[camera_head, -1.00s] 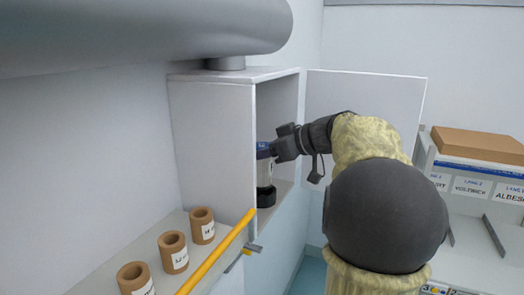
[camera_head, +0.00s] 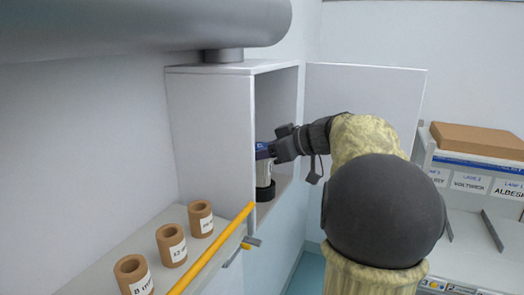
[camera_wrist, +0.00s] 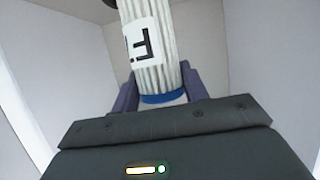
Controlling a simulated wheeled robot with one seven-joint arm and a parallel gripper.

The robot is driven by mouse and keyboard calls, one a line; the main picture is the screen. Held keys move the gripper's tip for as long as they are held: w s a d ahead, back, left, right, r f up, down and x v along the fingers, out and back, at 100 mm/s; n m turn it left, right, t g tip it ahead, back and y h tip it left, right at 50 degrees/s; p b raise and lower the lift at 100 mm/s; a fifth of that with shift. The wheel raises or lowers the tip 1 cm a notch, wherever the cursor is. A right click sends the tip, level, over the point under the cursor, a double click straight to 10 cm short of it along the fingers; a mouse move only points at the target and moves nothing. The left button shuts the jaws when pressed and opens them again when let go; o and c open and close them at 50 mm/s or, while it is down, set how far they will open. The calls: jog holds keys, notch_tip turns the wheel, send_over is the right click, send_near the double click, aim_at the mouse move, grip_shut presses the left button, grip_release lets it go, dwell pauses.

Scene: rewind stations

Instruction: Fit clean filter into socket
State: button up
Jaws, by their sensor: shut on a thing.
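The clean filter (camera_wrist: 150,50) is a white pleated cylinder with a black-marked label and a blue band at the end nearest the wrist camera. It stands roughly upright inside the open wall cabinet (camera_head: 210,125), its pale side (camera_head: 263,172) showing in the head view. My gripper (camera_head: 266,150) reaches in from the right and is shut on the filter's upper end. A black ring, seemingly the socket (camera_head: 265,192), is directly below the filter. I cannot tell whether the filter is seated in it or only above it. A dark edge shows at the top of the wrist view.
The cabinet door (camera_head: 365,90) stands open behind my arm. A yellow bar (camera_head: 212,250) and a shelf with brown cardboard cores (camera_head: 172,245) are at front left. A thick grey pipe (camera_head: 150,30) crosses above. A labelled rack (camera_head: 475,180) with a brown box (camera_head: 477,139) is at right.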

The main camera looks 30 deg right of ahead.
jog(key=shift+f+b, duration=0.6)
jog(key=shift+f, duration=0.8)
jog(key=o, duration=1.1)
jog(key=shift+d, duration=0.1)
jog(key=b+v, duration=0.4)
jog(key=v, duration=1.3)
jog(key=shift+s+b, duration=0.15)
jog(key=shift+b, duration=0.2)
jog(key=shift+d+r, duration=0.1)
